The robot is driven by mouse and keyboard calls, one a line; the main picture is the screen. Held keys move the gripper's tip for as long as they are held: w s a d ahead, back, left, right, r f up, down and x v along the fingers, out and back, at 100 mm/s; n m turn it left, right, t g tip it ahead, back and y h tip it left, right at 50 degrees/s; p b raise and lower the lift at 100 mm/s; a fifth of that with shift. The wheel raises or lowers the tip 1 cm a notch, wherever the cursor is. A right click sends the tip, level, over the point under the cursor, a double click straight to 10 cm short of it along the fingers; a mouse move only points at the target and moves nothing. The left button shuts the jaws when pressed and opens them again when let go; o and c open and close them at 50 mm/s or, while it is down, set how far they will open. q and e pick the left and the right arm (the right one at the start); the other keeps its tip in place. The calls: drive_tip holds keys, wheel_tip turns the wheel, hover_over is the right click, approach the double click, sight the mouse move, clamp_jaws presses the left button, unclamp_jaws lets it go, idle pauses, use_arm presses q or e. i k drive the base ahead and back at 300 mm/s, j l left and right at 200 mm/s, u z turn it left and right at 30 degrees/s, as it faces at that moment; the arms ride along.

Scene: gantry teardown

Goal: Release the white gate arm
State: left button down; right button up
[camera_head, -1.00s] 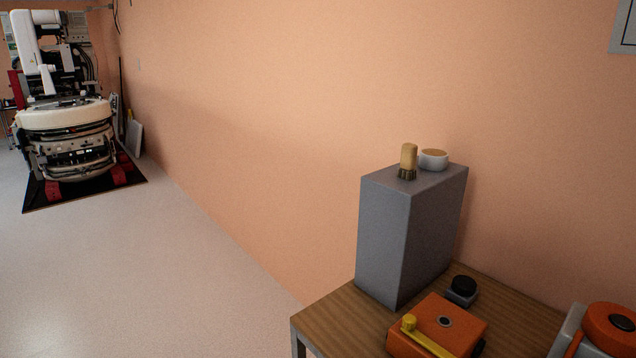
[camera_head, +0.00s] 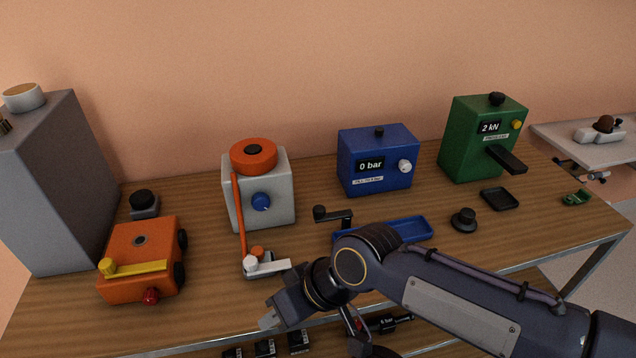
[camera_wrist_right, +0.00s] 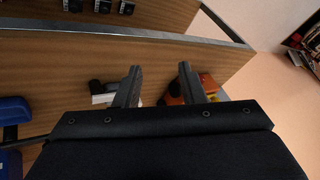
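The white gate arm (camera_head: 268,267) is a short white lever with a rounded white knob at its left end. It lies roughly level at the foot of a long orange lever (camera_head: 240,220), beside a small orange cap (camera_head: 257,252). My right gripper (camera_head: 268,322) is in front of the gate arm and apart from it, near the table's front edge. In the right wrist view its two fingers (camera_wrist_right: 160,73) are spread with nothing between them. A white piece (camera_wrist_right: 104,98) beside the left finger is partly hidden; I cannot tell if it is the gate arm. My left gripper is not in view.
A light grey box (camera_head: 260,190) with an orange wheel stands behind the gate arm. An orange box (camera_head: 140,250) with a yellow lever is at left. A blue tray (camera_head: 405,228), a blue box (camera_head: 375,165) and a green box (camera_head: 480,140) stand right.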

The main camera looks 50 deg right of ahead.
sight(250, 264)
drive_tip(key=z, duration=1.25)
